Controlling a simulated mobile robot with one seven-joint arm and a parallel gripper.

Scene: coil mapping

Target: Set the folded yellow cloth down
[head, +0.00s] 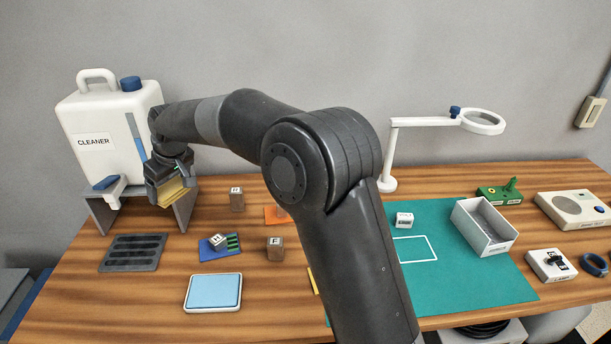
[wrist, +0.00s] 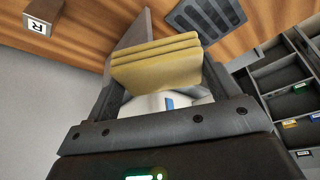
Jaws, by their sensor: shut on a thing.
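The folded yellow cloth (head: 174,192) is in my gripper (head: 170,181), in front of the grey stand at the left. The wrist view shows the cloth (wrist: 158,62) as several stacked layers, with my gripper (wrist: 160,92) shut on its near end. The cloth appears held up off the table; its gap to the wood cannot be told. My gripper hides part of the cloth in the head view.
A white cleaner jug (head: 100,135) stands on the grey stand (head: 187,207). The teal mat (head: 470,275) is at the right.

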